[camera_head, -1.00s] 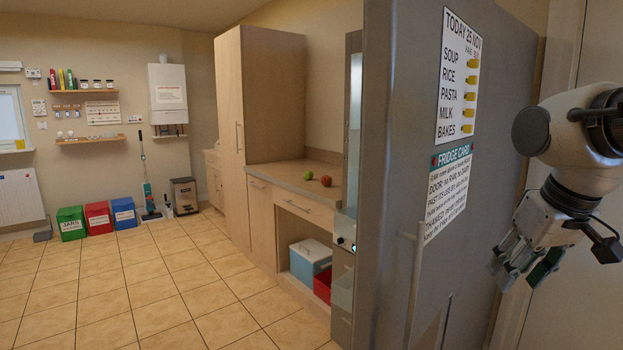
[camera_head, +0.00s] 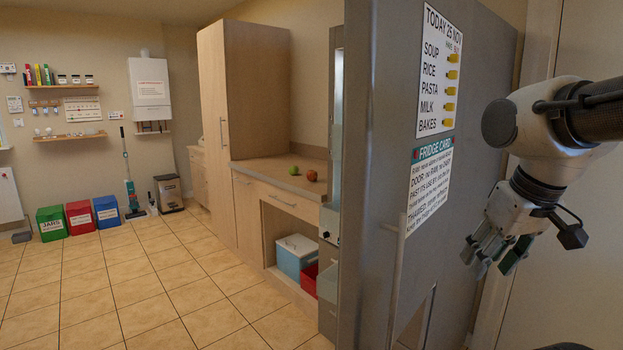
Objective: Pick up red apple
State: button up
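The red apple (camera_head: 312,175) sits on the wooden counter (camera_head: 268,180) beyond the grey fridge side. A green apple (camera_head: 294,170) lies just left of it, with a small gap between them. My gripper (camera_head: 493,258) is at the right of the view, pointing down in front of the fridge. It is far from the apples, and the fridge side lies between them in the picture. Its dark fingers look spread apart, with nothing visible between them.
The large grey fridge side (camera_head: 400,210) fills the middle right and hides part of the counter. A tall wooden cupboard (camera_head: 243,90) stands left of the counter. A blue and white box (camera_head: 296,257) is under it. The tiled floor (camera_head: 150,290) at left is clear.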

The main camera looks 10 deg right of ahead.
aim_at(312, 175)
jog(key=j, duration=0.6)
jog(key=k+j, duration=0.1)
jog(key=j, duration=0.45)
jog(key=i+j, duration=0.2)
jog(key=j, duration=0.15)
jog(key=i+j+z, duration=0.15)
jog(key=j, duration=0.2)
jog(key=i+j, duration=0.2)
jog(key=j, duration=0.2)
jog(key=i+j+z, duration=0.1)
jog(key=i+j, duration=0.3)
jog(key=i+j+z, duration=0.1)
jog(key=i+j, duration=0.25)
jog(key=j, duration=0.2)
jog(key=i+j+z, duration=0.1)
jog(key=i+j, duration=0.25)
jog(key=j, duration=0.15)
jog(key=i+j+z, duration=0.15)
jog(key=i+j, duration=0.55)
jog(key=i+l+z, duration=0.1)
jog(key=i, duration=0.4)
jog(key=i+l+z, duration=0.1)
jog(key=i, duration=0.4)
jog(key=i+l, duration=0.55)
